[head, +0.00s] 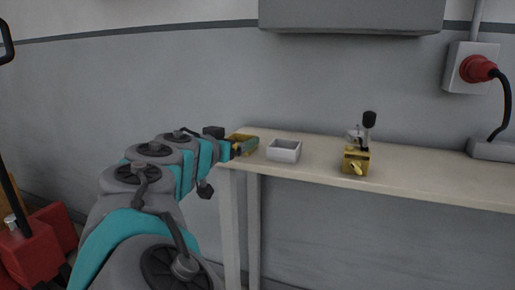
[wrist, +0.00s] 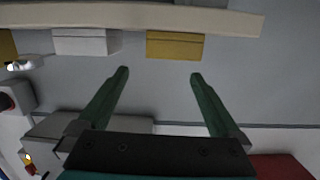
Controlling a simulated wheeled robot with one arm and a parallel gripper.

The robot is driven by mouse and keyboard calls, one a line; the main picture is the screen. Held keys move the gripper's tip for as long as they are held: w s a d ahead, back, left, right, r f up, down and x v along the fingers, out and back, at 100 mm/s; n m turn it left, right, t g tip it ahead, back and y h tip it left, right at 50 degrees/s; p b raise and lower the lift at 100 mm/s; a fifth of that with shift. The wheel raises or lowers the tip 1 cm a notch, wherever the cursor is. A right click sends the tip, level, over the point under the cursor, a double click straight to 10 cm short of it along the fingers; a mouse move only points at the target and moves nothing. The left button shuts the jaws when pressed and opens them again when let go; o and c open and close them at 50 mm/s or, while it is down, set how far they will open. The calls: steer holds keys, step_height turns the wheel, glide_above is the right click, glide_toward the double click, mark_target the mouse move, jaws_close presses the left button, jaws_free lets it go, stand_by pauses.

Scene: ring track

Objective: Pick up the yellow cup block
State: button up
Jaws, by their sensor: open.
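The yellow cup block (head: 241,136) sits at the left end of the table, partly hidden behind my gripper (head: 247,147) in the head view. It looks box-shaped with an open top. In the wrist view, which appears upside down, the yellow cup block (wrist: 175,46) shows its front face beyond the fingertips, slightly right of the middle. My gripper (wrist: 160,73) is open, with its two green fingers spread wide and nothing between them. From the wrist view the block appears ahead of the fingertips and apart from them.
A white open box (head: 284,151) stands just right of the yellow block on the narrow table (head: 430,184). Further right is a yellow fixture (head: 355,162) with a black-knobbed lever. A wall lies behind, with a red plug (head: 478,68). Red equipment (head: 45,240) stands at lower left.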

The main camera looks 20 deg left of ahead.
mark_target(245, 139)
steer(key=shift+n, duration=0.3)
steer(key=w+f, duration=0.1)
steer(key=w, duration=0.1)
steer(key=w+f, duration=0.1)
steer(key=w, duration=0.1)
steer(key=w+a+f+p, duration=0.1)
steer(key=w, duration=0.1)
steer(key=shift+w, duration=0.4)
steer(key=shift+f, duration=0.1)
steer(key=c, duration=1.1)
